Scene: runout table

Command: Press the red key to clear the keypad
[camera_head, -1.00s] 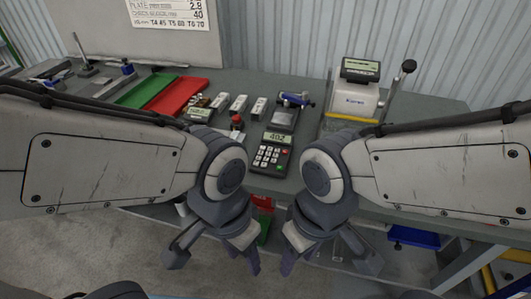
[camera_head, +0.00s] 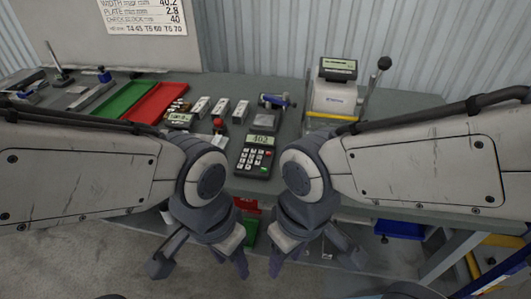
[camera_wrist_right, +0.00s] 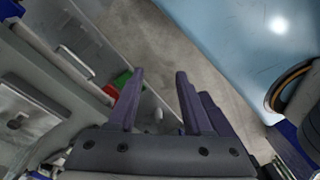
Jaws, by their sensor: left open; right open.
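The dark keypad (camera_head: 243,168) lies on the table near its front edge, with a lit display (camera_head: 261,140) and rows of pale keys. The display shows digits too small to read surely. A small red key (camera_head: 268,154) shows at the right side of its keys. My left gripper (camera_head: 200,262) and right gripper (camera_head: 313,262) both hang open and empty in front of the table, nearer to me than the keypad and apart from it. The right wrist view shows the right gripper's open fingers (camera_wrist_right: 158,78) with nothing between them; the keypad is not seen there.
A red-topped knob (camera_head: 219,124) stands left of the keypad, with several small blocks (camera_head: 221,107) behind. Red (camera_head: 160,101) and green (camera_head: 122,100) trays lie further left. A machine with a lever (camera_head: 335,97) stands back right. A blue bin (camera_head: 399,229) sits below the table.

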